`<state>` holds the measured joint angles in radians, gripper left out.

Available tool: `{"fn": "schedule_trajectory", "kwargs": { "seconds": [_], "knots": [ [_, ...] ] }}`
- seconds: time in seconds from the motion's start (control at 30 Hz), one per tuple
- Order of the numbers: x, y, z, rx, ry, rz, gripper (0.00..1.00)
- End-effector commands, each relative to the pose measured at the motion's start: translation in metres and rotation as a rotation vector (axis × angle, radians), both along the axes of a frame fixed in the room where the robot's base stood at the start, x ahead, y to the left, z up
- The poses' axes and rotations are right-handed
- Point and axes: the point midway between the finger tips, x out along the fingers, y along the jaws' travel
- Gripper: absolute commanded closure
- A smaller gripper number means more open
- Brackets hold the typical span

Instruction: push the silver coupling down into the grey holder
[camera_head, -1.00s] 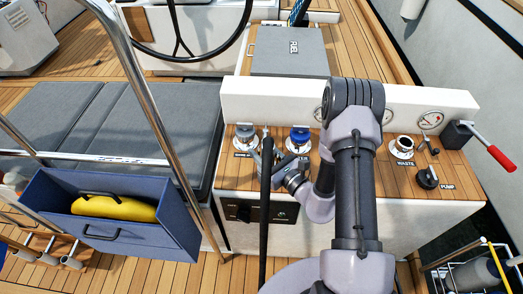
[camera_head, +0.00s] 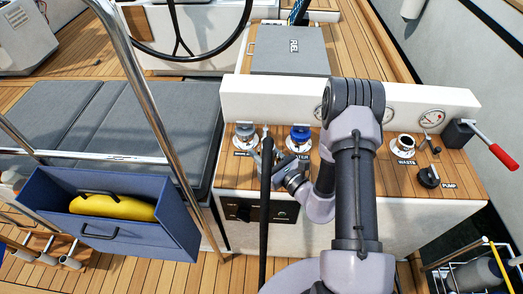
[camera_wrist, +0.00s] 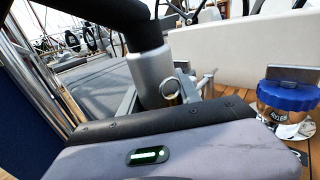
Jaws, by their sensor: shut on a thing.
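The silver coupling (camera_wrist: 152,75) is a smooth cylinder on the end of a black hose (camera_wrist: 142,25) in the wrist view. A metal ring shows at its lower right side. My gripper (camera_wrist: 168,95) is shut on the coupling, with a grey jaw on each side. The coupling's lower end is hidden behind the gripper body. In the head view, my gripper (camera_head: 270,160) is behind the black hose (camera_head: 265,210), over the left part of the console, between two deck fittings. The coupling is mostly hidden there. I cannot make out the grey holder for certain.
A blue-capped water fitting (camera_head: 299,138) stands close right of my gripper, a grey-capped fitting (camera_head: 245,135) close left. The open waste fitting (camera_head: 403,146) and red-handled lever (camera_head: 495,150) are farther right. A steel rail (camera_head: 150,110) and blue bin (camera_head: 110,220) stand left.

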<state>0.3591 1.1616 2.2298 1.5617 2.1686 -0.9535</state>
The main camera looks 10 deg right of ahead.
Motion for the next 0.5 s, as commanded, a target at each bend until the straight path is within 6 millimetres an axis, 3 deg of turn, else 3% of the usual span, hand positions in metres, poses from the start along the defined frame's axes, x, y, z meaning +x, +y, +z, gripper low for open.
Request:
{"fn": "schedule_trajectory", "kwargs": {
  "seconds": [0.13, 0.17, 0.2, 0.5],
  "knots": [
    [0.0002, -0.0001, -0.0034, 0.000, -0.001, 0.000, 1.00],
    [0.0002, -0.0001, -0.0034, 0.000, -0.001, 0.000, 0.59],
    [0.0002, -0.0001, -0.0028, 0.000, -0.001, 0.000, 0.52],
    [-0.0010, -0.0007, -0.0034, 0.000, 0.001, 0.000, 0.52]
  ]
}}
